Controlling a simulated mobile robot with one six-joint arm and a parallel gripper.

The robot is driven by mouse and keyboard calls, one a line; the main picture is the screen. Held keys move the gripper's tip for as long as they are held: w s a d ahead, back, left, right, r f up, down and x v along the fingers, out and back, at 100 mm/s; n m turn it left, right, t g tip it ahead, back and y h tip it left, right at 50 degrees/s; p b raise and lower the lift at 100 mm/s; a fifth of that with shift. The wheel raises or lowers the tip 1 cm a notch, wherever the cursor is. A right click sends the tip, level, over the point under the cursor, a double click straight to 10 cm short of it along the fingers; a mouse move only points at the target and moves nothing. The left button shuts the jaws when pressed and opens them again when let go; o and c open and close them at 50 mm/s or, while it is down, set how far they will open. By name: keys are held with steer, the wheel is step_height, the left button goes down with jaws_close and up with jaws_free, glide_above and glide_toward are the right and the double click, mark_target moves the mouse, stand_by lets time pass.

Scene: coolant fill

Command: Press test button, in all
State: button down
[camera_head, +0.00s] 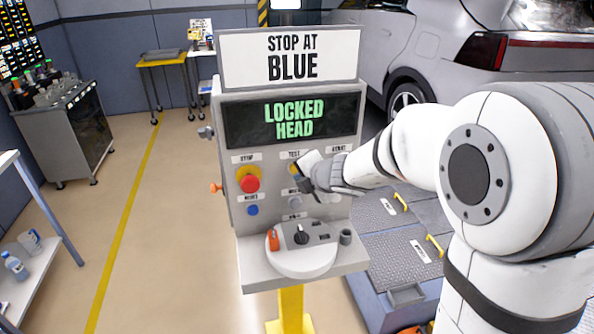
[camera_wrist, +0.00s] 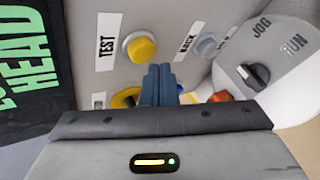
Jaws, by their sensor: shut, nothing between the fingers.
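The yellow test button (camera_wrist: 139,47) shows under its TEST label (camera_wrist: 107,42) in the wrist view, unobscured. In the head view the button (camera_head: 293,169) is partly hidden by my gripper (camera_head: 303,184), which is at the panel of the grey control console (camera_head: 233,120). In the wrist view my gripper (camera_wrist: 160,70) is shut and empty, its blue-grey fingertips just beside the button. I cannot tell whether they touch the panel. The console's screen (camera_head: 294,120) reads LOCKED HEAD in green.
The red stop button (camera_head: 249,182) and blue button (camera_head: 252,210) are left of my gripper. A JOG/RUN knob (camera_wrist: 252,76) sits on the shelf below. The sign (camera_head: 291,58) reads STOP AT BLUE. A car (camera_head: 437,50) stands behind; open floor (camera_head: 170,220) lies left.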

steer(key=shift+w+a, duration=0.1)
steer(key=shift+w, duration=0.05)
steer(key=shift+w, duration=0.2)
stand_by(0.3)
steer(key=shift+w+a+p, duration=0.2)
steer(key=shift+w+p, duration=0.1)
steer(key=shift+w, duration=0.2)
stand_by(0.7)
steer(key=shift+s, duration=0.15)
steer(key=shift+s+d, duration=0.3)
steer(key=shift+s, duration=0.45)
steer(key=shift+s, duration=0.1)
steer(key=s, duration=0.2)
steer(key=s+d, duration=0.1)
steer(key=s, duration=0.1)
steer(key=shift+s+d+b, duration=0.15)
steer(key=shift+s+b, duration=0.15)
steer(key=shift+b, duration=0.1)
stand_by(0.3)
